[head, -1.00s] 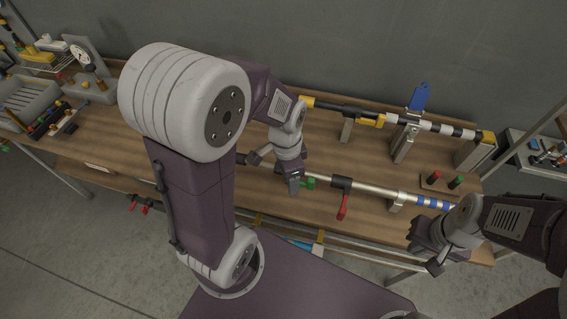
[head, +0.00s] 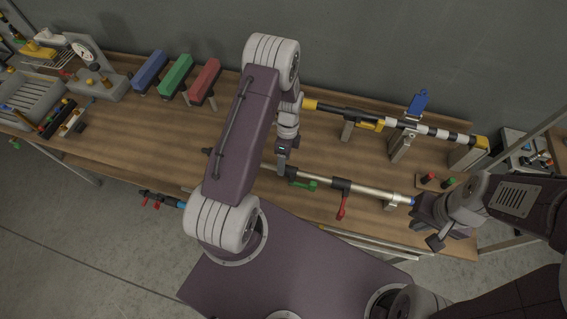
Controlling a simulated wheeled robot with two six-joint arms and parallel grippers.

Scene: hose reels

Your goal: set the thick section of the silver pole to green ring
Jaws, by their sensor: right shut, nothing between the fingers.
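The silver pole (head: 379,192) lies along the front of the table, with a green lever clamp (head: 305,184) and a red lever clamp (head: 342,205) on it. A bit of blue (head: 412,200) shows at its right part; the rest of that end is hidden behind my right gripper (head: 427,214). That gripper is shut, with nothing held, and overlaps the pole's end in view; contact is unclear. My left gripper (head: 282,167) points down at the pole, left of the green lever; its jaw opening cannot be made out. My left arm hides part of the pole's left side. No green ring is clearly seen.
A yellow, black and white pole (head: 432,131) rests on stands behind, with a blue clamp (head: 418,103). A small block holds red and green pegs (head: 428,178). Blue, green and red blocks (head: 205,77) stand at back left. A grey bin (head: 28,98) is far left.

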